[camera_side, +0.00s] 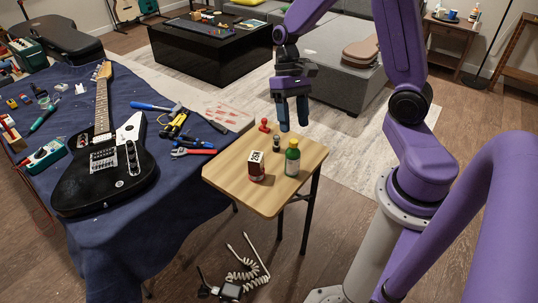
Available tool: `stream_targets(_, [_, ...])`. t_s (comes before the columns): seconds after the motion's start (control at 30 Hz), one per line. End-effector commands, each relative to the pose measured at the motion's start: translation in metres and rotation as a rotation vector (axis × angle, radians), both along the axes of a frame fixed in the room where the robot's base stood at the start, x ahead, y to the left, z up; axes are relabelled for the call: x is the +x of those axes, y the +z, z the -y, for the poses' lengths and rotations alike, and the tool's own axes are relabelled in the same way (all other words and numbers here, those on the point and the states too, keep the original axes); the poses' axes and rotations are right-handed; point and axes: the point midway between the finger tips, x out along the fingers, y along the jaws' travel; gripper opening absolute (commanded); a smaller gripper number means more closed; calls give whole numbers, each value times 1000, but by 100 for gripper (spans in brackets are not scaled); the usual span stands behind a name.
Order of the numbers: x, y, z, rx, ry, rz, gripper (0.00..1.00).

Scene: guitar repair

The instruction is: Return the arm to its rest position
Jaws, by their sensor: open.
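My gripper (292,112) hangs above the back edge of the small wooden table (229,181), fingers pointing down. It is open and nothing shows between its fingers. My purple arm reaches in from the right, bent over the table. On the small table stand a green bottle (292,160) with a yellow cap, a dark red box or bottle with a white label (256,168), a small dark bottle (276,144) and a red knob-like piece (264,126). The gripper is close behind and above these in the picture; the exact gap cannot be told.
A black electric guitar (105,170) lies on the blue-covered workbench (150,225) at left, with pliers and other hand tools (180,125). A coiled cable (248,272) lies on the floor. A black coffee table (205,60) and a grey sofa (335,85) stand behind.

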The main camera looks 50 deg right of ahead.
Motion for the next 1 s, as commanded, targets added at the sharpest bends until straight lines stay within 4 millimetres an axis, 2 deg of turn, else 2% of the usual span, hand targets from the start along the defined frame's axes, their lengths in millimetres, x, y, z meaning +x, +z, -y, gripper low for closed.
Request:
stream_targets(0.03, [-9,7,-12,-13,89,34,57])
stream_targets(0.2, [-41,23,-41,-43,361,130,57])
stream_targets(0.43, [-88,41,-68,-51,725,271,57])
stream_targets(0.7, [-139,55,-80,-21,1111,439,57])
stream_targets(0.83, [-153,58,-81,-3,1228,492,57])
stream_targets(1.0, [-161,59,-81,8,1290,521,57])
